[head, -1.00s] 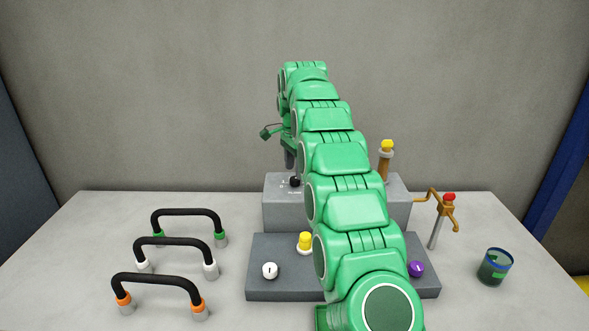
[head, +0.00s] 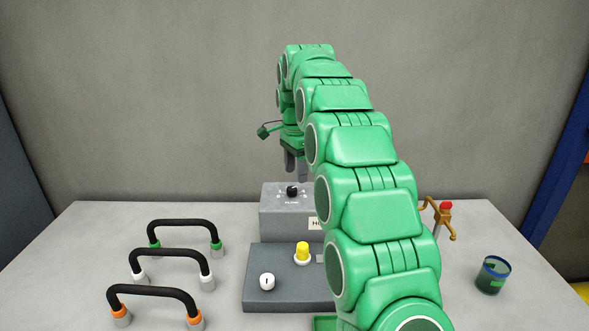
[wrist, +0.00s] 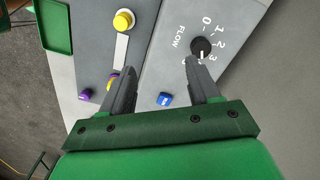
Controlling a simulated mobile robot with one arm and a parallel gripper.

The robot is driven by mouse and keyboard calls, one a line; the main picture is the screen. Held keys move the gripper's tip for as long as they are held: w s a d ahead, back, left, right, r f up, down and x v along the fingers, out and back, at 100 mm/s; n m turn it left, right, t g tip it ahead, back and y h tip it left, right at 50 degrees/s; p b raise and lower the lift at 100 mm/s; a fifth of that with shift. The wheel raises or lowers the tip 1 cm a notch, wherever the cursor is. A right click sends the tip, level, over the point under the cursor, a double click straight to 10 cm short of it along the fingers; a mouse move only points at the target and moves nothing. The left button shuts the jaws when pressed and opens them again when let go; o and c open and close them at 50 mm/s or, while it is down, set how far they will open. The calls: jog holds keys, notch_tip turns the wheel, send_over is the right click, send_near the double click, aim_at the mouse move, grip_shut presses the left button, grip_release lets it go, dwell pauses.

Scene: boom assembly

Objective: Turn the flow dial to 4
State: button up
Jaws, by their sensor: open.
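The flow dial is a small black knob (head: 292,191) on top of the grey raised box (head: 285,222). In the wrist view the dial (wrist: 201,45) has a white mark on its lower side, with 0, 1, 2 and 3 readable around it and "FLOW" beside it. I cannot tell exactly which number the mark points to; the right finger is close to that part of the scale. My gripper (head: 296,173) is open and empty, pointing down just above the dial. In the wrist view my gripper (wrist: 158,62) has its right fingertip just below the dial; the fingers do not straddle it.
A lower block (head: 280,289) in front carries a yellow knob (head: 302,252) and a white knob (head: 267,282). Black arched handles (head: 186,223) stand at left. A brass tap with a red top (head: 445,208) and a blue-rimmed cup (head: 492,275) are at right. My arm hides the box's right side.

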jog(key=s+d+r, duration=0.1)
jog(key=s+r, duration=0.2)
jog(key=s, duration=0.3)
jog(key=shift+s, duration=0.4)
jog(key=shift+d, duration=0.15)
jog(key=s+d+n, duration=0.3)
jog(key=s+d, duration=0.1)
jog(key=s, duration=0.7)
jog(key=s+d+n, duration=0.3)
jog(key=s+d, duration=0.1)
jog(key=s, duration=0.7)
jog(key=s+d+f+n, duration=0.1)
jog(key=s+f+n, duration=0.1)
jog(key=s, duration=0.6)
jog(key=s+d+f+n+g, duration=0.1)
jog(key=s+d+f+n, duration=0.1)
jog(key=s+f, duration=0.2)
jog(key=s+d+f+n, duration=0.1)
jog(key=s+f+n, duration=0.1)
jog(key=s, duration=0.9)
jog(key=shift+s+d+f+g, duration=0.25)
jog(key=shift+s+f+g, duration=0.1)
jog(key=shift+f, duration=0.3)
